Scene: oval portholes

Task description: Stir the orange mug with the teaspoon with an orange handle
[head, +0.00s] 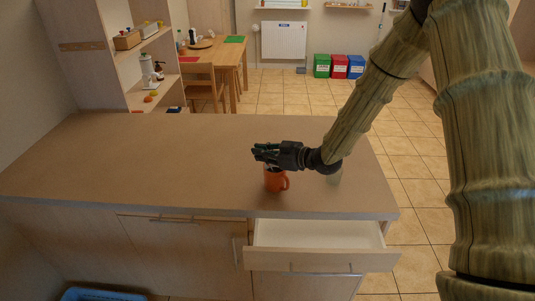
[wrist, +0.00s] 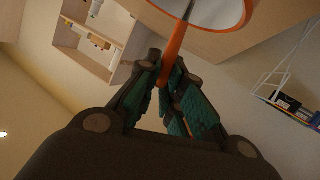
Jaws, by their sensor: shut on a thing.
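The orange mug (head: 274,182) stands upright on the counter near its front edge, its handle to the right. My gripper (head: 259,154) is level just above the mug's rim. In the wrist view the mug's white inside and orange rim (wrist: 244,16) show at the top. The teaspoon's orange handle (wrist: 174,52) is between my gripper's fingertips (wrist: 163,80), which are shut on it. Its metal stem (wrist: 188,9) reaches into the mug; the bowl is out of view. In the head view the teaspoon cannot be made out clearly.
An open, empty-looking drawer (head: 318,235) sticks out below the counter's front edge. The counter (head: 130,160) is clear to the left.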

